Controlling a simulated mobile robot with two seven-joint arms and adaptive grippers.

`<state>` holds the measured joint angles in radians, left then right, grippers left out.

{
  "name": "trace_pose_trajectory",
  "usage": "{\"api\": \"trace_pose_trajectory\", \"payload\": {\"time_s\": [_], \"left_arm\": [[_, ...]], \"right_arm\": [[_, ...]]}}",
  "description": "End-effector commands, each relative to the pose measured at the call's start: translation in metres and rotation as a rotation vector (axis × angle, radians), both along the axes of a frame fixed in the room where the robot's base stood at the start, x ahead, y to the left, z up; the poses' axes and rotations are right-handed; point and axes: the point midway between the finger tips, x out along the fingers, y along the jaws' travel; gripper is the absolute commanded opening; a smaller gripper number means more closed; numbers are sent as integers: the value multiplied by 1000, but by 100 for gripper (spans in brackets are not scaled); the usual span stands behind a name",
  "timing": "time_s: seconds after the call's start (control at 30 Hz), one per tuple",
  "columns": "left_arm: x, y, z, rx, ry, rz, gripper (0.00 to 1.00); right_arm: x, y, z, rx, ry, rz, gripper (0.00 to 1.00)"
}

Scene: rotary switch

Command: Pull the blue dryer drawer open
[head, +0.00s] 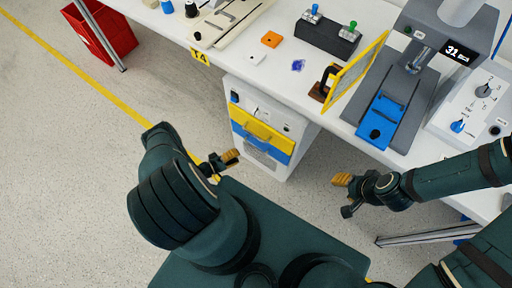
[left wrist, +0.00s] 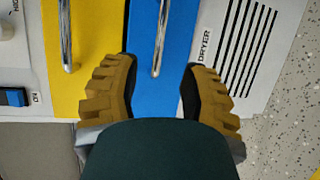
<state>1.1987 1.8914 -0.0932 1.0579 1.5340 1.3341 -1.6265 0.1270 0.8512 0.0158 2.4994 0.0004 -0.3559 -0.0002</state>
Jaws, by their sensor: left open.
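The blue dryer drawer (head: 262,146) is the lower of two coloured drawers in the white cabinet under the table. It appears shut. In the left wrist view the blue front (left wrist: 175,30) carries a metal bar handle (left wrist: 160,40), beside the "DRYER" label. My left gripper (head: 230,159) is in front of the cabinet, to the drawer's left in the head view. In the wrist view its ridged yellow fingers (left wrist: 158,72) are open, one on each side of the handle's line. Contact cannot be told. My right gripper (head: 344,186) hangs right of the cabinet, away from the drawer.
The yellow drawer (head: 264,130) sits directly above the blue one; its handle (left wrist: 66,35) is left of my fingers in the wrist view. The white tabletop (head: 272,80) overhangs behind. A table leg (head: 415,236) stands at right.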

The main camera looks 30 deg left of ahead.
Motion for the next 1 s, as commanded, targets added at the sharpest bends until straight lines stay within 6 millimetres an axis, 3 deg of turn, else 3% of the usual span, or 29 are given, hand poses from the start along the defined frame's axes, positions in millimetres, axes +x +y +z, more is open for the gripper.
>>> {"api": "trace_pose_trajectory", "payload": {"time_s": [0.3, 0.5, 0.97, 1.0], "left_arm": [[55, -30, -13, 1, 0, -6, 43], [79, -42, -17, 0, 1, -4, 43], [90, -47, -19, -1, 2, -3, 43], [90, -47, -18, -1, 2, -3, 39]], "right_arm": [[2, 0, -11, -2, -5, -2, 47], [3, -1, -16, -2, -8, -2, 47], [4, -1, -18, -2, -9, -3, 47], [4, -1, -18, -2, -9, -3, 47]]}}
